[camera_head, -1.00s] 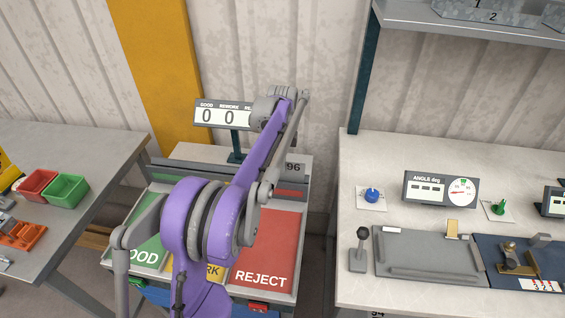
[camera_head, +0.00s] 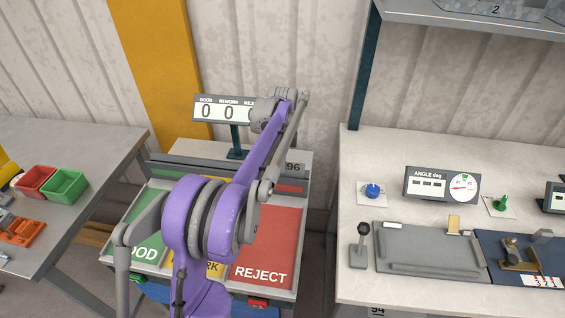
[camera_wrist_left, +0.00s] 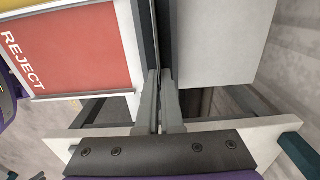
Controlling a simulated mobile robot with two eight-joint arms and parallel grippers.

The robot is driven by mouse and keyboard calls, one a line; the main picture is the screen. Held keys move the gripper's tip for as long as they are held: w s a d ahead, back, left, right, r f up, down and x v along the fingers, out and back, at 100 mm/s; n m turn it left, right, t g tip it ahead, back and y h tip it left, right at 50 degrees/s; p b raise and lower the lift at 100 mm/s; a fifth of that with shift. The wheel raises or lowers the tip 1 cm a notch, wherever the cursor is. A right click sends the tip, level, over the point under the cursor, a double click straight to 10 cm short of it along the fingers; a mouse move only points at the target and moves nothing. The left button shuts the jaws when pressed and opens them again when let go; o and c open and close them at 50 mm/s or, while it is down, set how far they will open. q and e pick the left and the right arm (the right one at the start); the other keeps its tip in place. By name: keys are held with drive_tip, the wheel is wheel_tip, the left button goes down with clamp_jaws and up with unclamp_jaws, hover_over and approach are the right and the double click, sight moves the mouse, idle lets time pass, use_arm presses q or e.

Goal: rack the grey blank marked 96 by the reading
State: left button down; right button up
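The grey blank (camera_head: 294,168) marked 96 shows in part behind my left arm. In the left wrist view my left gripper (camera_wrist_left: 160,76) has its fingers nearly together, with the blank seen edge-on as a thin dark strip (camera_wrist_left: 154,30) between them. In the head view the arm hides the gripper and most of the blank. The blank is over the back of the stand, near a red bar (camera_head: 290,188). The stand has a red REJECT panel (camera_head: 275,235), a green panel (camera_head: 148,247) and a partly hidden yellow panel. The angle display (camera_head: 441,184) is too small to read.
The counter sign (camera_head: 222,109) behind the stand shows zeros, with its right end hidden. The bench at right holds a lever (camera_head: 361,245) and a grey plate (camera_head: 428,250). Red (camera_head: 36,180) and green (camera_head: 65,186) bins sit on the left table. A gap separates stand and right bench.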

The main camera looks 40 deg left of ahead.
use_arm(q)
drive_tip(key=shift+f, duration=0.15)
drive_tip(key=c, duration=1)
unclamp_jaws()
wheel_tip(320, 180, up, 11)
drive_tip(key=shift+f+p, duration=0.1)
drive_tip(key=shift+p, duration=0.35)
drive_tip(key=s+d+f+n+t, duration=0.1)
drive_tip(key=s+d+n, duration=0.2)
drive_tip(key=s+d, duration=0.3)
drive_tip(key=s+d+f+n+t, duration=0.2)
drive_tip(key=s+d+n, duration=0.15)
drive_tip(key=d, duration=0.55)
drive_tip(key=s+d+f+n+t, duration=0.1)
drive_tip(key=s+d+f+n, duration=0.1)
drive_tip(key=s+d+f, duration=0.2)
drive_tip(key=s+d+f+n+t, duration=0.1)
drive_tip(key=s+d+f+n, duration=0.2)
drive_tip(key=s+f, duration=0.4)
drive_tip(key=s+d, duration=0.1)
drive_tip(key=s, duration=0.2)
drive_tip(key=shift+s+d+n, duration=0.35)
